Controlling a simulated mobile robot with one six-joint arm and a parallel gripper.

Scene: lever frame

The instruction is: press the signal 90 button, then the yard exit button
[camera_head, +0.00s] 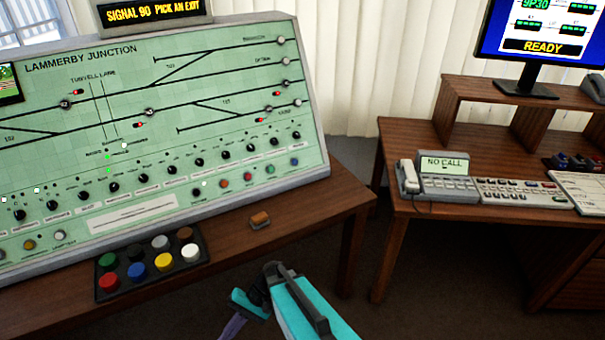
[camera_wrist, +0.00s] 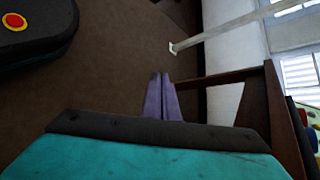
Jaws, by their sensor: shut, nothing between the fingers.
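The sloped green signal panel (camera_head: 120,95), marked LAMMERBY JUNCTION, stands on a wooden desk at left in the head view. The sign (camera_head: 153,10) above it reads "SIGNAL 90 PICK AN EXIT". Round grey buttons sit on the track lines, one mid-panel (camera_head: 150,112) and several at the right-hand track ends, such as the lowest one (camera_head: 298,102). Their small labels are too blurred to tell signal 90 or the yard exit. My gripper (camera_head: 228,331) is low in front of the desk, apart from the panel. Its purple fingers (camera_wrist: 161,78) are together and empty in the wrist view.
A black tray (camera_head: 203,246) of coloured round buttons and a small orange-brown block (camera_head: 260,220) lie on the desk before the panel. A second desk (camera_head: 400,140) at right holds a phone (camera_head: 408,177), keyboards and a monitor (camera_head: 545,35) reading READY. Floor shows between the desks.

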